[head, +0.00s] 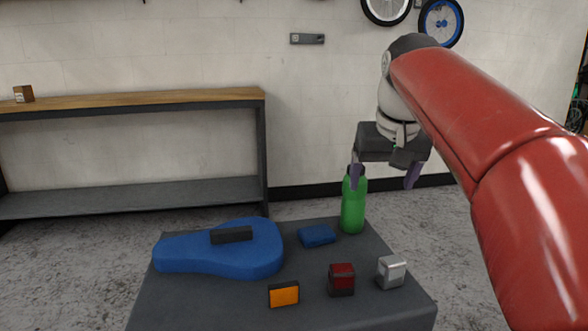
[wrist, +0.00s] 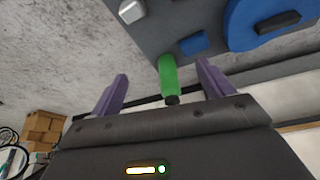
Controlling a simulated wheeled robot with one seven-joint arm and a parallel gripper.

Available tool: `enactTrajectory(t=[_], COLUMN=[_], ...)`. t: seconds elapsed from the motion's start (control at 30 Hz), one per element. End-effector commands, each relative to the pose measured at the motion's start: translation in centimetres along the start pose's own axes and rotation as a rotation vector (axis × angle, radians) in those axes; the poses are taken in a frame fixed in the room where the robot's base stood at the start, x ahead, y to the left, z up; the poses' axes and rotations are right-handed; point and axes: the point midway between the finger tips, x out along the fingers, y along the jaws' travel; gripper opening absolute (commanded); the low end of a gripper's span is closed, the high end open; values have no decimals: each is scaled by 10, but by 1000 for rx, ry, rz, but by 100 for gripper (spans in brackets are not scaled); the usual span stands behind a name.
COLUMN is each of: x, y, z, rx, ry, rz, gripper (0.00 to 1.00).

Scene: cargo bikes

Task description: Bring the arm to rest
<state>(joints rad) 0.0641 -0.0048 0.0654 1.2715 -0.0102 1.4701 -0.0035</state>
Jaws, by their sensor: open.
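My gripper (head: 384,175) hangs at the right of the head view, above the back right of a grey table (head: 230,308). Its two purple fingers are apart, and in the wrist view my gripper (wrist: 158,92) shows nothing held between them. My red arm reaches in from the right of the head view. A green bottle (head: 353,208) stands upright on the table, with one finger overlapping its dark top in the head view. The bottle also shows in the wrist view (wrist: 168,75), beyond the fingers; I cannot tell whether a finger touches it.
On the table are a blue guitar-shaped case (head: 262,250) with a black block (head: 231,235), a small blue item (head: 317,235), an orange block (head: 284,294), a red block (head: 341,278) and a silver block (head: 391,271). A wooden-topped shelf (head: 130,98) stands behind left.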

Motion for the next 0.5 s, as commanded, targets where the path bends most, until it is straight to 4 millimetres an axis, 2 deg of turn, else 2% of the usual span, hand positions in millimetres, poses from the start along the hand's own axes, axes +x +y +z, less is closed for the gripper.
enactTrajectory(t=[0.17,0.27,0.37,0.5], x=[2,7,19,45], y=[-3,-4,-4,-4], z=[38,70,113,178], rx=[-3,-3,-1,0], ry=[12,24,40,60], rz=[4,6,7,4], gripper=[80,80,80,80])
